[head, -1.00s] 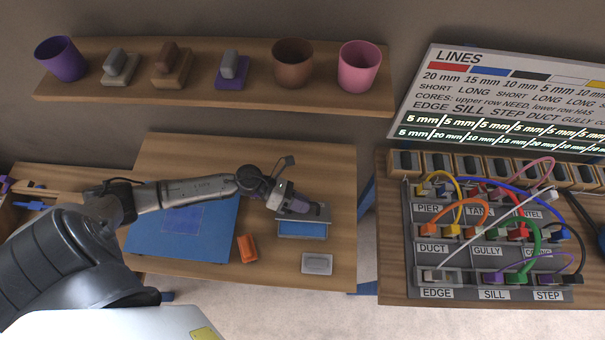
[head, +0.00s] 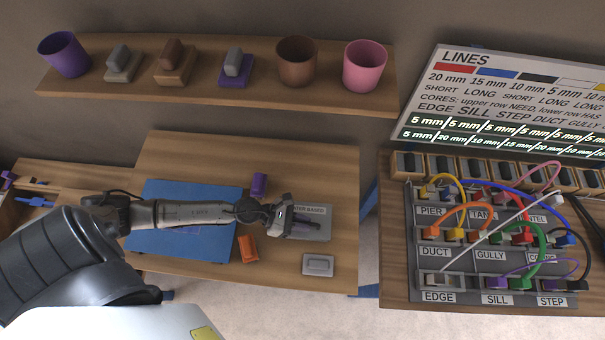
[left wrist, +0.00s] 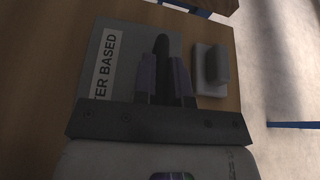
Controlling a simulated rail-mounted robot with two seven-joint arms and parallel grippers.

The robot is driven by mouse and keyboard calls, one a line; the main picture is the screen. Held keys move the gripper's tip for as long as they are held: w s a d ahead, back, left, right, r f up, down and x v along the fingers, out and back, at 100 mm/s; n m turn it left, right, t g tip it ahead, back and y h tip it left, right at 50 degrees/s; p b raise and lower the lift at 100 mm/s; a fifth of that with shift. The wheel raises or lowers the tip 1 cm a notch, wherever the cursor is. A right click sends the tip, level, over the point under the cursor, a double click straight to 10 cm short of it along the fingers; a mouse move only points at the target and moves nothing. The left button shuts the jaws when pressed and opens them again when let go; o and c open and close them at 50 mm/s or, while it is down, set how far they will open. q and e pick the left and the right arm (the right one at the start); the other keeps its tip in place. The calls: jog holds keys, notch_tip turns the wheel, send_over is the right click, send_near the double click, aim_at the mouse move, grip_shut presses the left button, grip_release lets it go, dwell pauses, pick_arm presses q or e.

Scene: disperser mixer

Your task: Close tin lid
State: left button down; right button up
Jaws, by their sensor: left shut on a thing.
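The tin's grey lid (head: 320,217) lies flat over the tin, its printed label partly covered by my gripper. In the left wrist view the lid (left wrist: 98,45) shows a white "TER BASED" strip. My left gripper (head: 300,222) is over the lid. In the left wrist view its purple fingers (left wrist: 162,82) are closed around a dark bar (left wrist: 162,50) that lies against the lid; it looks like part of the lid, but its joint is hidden. The tin's blue inside does not show. My right gripper is not in view.
A grey block (head: 318,265) sits just in front of the tin. A cabled panel (head: 465,285) stands on the right table.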

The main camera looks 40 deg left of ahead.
pick_arm(q)
jog(key=shift+f, duration=0.25)
dwell(0.3)
jog(key=c, duration=1.2)
grip_release()
jog(key=shift+o, duration=0.2)
jog(key=shift+s+r, duration=0.1)
jog(key=b+v, duration=0.4)
jog(key=v, duration=0.9)
jog(key=shift+s+a, duration=0.2)
jog(key=shift+a, duration=0.05)
jog(key=shift+r, duration=0.15)
